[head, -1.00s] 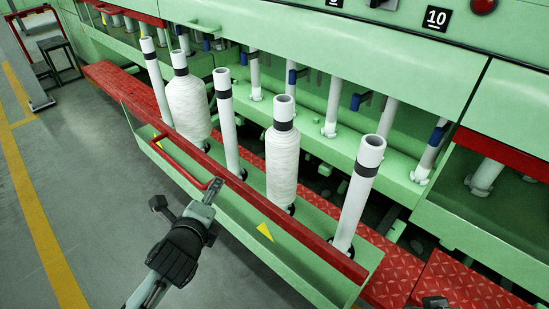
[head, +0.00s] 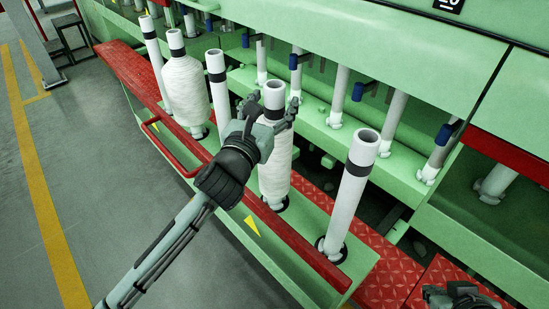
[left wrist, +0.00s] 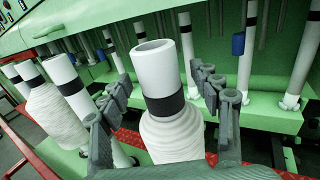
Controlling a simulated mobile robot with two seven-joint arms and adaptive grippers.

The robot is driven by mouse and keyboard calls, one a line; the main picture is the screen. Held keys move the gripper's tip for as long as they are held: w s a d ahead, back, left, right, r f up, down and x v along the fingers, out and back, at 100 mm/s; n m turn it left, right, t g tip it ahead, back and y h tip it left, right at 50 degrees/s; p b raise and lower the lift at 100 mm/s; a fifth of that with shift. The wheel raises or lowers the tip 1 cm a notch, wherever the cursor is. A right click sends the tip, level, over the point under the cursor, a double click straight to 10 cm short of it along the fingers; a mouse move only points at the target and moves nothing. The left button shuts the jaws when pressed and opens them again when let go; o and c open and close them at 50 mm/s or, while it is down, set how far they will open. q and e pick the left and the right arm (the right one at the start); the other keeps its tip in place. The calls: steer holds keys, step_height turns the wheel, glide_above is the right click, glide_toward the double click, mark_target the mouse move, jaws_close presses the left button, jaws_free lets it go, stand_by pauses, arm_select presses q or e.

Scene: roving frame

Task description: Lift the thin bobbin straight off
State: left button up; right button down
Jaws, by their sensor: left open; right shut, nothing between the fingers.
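The thin bobbin (head: 275,170), a white tube with a dark band and a slim white winding, stands upright on the green carriage, fourth from the left in its row. My left gripper (head: 272,104) is open at its top, with a finger on each side of the tube. In the left wrist view the bobbin's tube (left wrist: 158,72) rises between the spread fingers (left wrist: 165,92); I cannot tell whether they touch it. The lower winding is partly hidden by the gripper. My right gripper (head: 462,297) is shut and empty at the bottom right, partly cut off.
A fatter wound bobbin (head: 186,92) and bare tubes (head: 218,85) stand to the left; another bare tube (head: 350,195) stands to the right. A red rail (head: 285,238) runs along the carriage (head: 275,262).

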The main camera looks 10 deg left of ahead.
arm_select(q)
steer(key=shift+w+d, duration=0.1)
steer(key=shift+w, duration=0.5)
steer(key=shift+f, duration=0.1)
jaws_close()
